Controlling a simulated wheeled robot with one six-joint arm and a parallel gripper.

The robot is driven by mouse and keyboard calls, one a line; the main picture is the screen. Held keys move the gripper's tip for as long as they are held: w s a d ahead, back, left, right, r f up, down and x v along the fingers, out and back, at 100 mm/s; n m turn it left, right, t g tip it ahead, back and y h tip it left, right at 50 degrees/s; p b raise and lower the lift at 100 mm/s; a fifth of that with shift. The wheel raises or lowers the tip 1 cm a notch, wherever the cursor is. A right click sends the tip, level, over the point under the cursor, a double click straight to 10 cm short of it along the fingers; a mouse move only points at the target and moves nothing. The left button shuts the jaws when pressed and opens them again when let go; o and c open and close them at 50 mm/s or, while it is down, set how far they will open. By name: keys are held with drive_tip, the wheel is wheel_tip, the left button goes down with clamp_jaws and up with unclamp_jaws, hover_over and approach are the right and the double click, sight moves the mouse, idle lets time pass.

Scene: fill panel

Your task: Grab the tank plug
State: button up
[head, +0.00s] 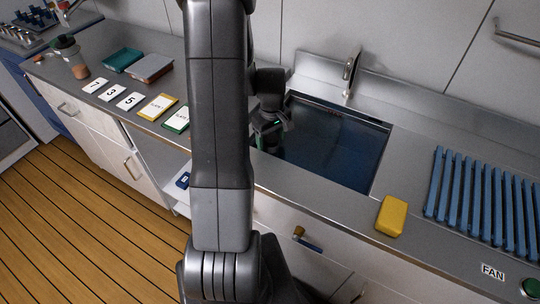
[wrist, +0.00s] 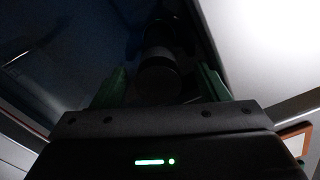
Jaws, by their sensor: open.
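The tank (head: 335,150) is a dark blue basin sunk in the grey counter, with a tap (head: 351,72) behind it. My gripper (head: 268,138) is at the tank's left edge, partly hidden by my own arm. In the wrist view its two green fingers (wrist: 165,85) are apart. A dark, round-topped cylinder (wrist: 158,80), which looks like the tank plug, shows between them. The picture is too dark to tell whether the fingers touch it. The plug cannot be made out in the head view.
A yellow sponge (head: 392,215) lies on the counter's front edge. A blue slatted rack (head: 482,200) is at the right. The counter front has handles (head: 299,233).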

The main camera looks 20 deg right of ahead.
sight(272, 149)
drive_tip(key=shift+s+f, duration=0.15)
drive_tip(key=shift+f, duration=0.2)
drive_tip(key=shift+w+f+p, duration=0.2)
drive_tip(key=shift+f+p, duration=0.05)
drive_tip(key=shift+f, duration=0.95)
drive_tip(key=shift+w+f+p, duration=0.15)
drive_tip(key=shift+f+p, duration=0.1)
drive_tip(key=shift+f, duration=0.95)
drive_tip(key=c, duration=1.3)
drive_tip(key=shift+r, duration=0.1)
